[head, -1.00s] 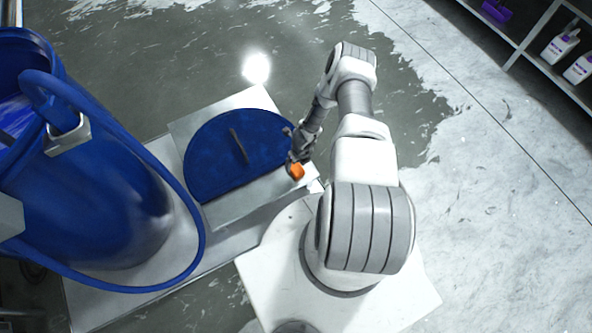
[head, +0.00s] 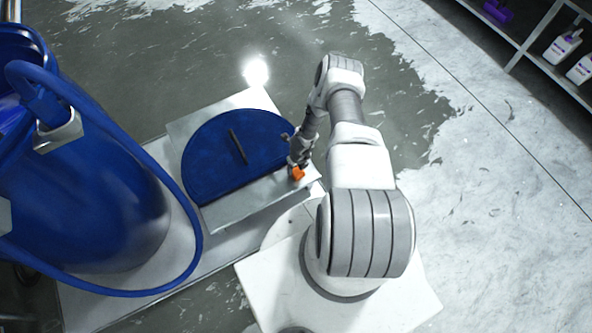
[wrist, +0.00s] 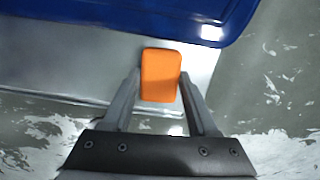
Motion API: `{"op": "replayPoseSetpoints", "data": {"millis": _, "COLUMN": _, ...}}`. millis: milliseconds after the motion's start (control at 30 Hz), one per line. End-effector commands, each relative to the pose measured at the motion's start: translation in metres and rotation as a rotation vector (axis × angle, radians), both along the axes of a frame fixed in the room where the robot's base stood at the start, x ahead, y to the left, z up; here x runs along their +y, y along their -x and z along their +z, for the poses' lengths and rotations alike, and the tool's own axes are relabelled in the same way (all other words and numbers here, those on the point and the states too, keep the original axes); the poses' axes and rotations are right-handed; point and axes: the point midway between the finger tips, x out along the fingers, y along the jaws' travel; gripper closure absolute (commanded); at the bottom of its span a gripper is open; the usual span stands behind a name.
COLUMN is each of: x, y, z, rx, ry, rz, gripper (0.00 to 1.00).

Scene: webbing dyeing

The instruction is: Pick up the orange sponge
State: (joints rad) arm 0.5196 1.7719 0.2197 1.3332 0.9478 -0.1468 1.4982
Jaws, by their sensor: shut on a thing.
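The orange sponge (head: 298,174) is at the end of my arm, over the front right part of the metal plate. In the wrist view the orange sponge (wrist: 161,75) sits between the two fingers of my gripper (wrist: 161,100), which is shut on it. In the head view my gripper (head: 298,167) is small and partly hidden by my arm. I cannot tell whether the sponge still touches the plate.
A blue half-round lid (head: 215,165) with a dark handle lies on the metal plate (head: 245,204). A large blue barrel (head: 90,205) with a hose stands at the left. A shelf (head: 524,45) with white bottles is at the upper right. Wet floor is open beyond the plate.

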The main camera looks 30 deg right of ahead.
Motion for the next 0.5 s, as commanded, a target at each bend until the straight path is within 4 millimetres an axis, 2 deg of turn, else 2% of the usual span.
{"op": "replayPoseSetpoints", "data": {"millis": 33, "x": 0.000, "y": 0.000, "z": 0.000, "rx": 0.000, "ry": 0.000, "rz": 0.000, "gripper": 0.86}}
{"op": "replayPoseSetpoints", "data": {"millis": 100, "x": 0.000, "y": 0.000, "z": 0.000, "rx": 0.000, "ry": 0.000, "rz": 0.000, "gripper": 0.94}}
{"op": "replayPoseSetpoints", "data": {"millis": 333, "x": 0.000, "y": 0.000, "z": 0.001, "rx": 0.000, "ry": 0.000, "rz": 0.000, "gripper": 0.94}}
{"op": "replayPoseSetpoints", "data": {"millis": 500, "x": 0.000, "y": 0.000, "z": 0.012, "rx": 0.000, "ry": 0.000, "rz": -0.001, "gripper": 0.94}}
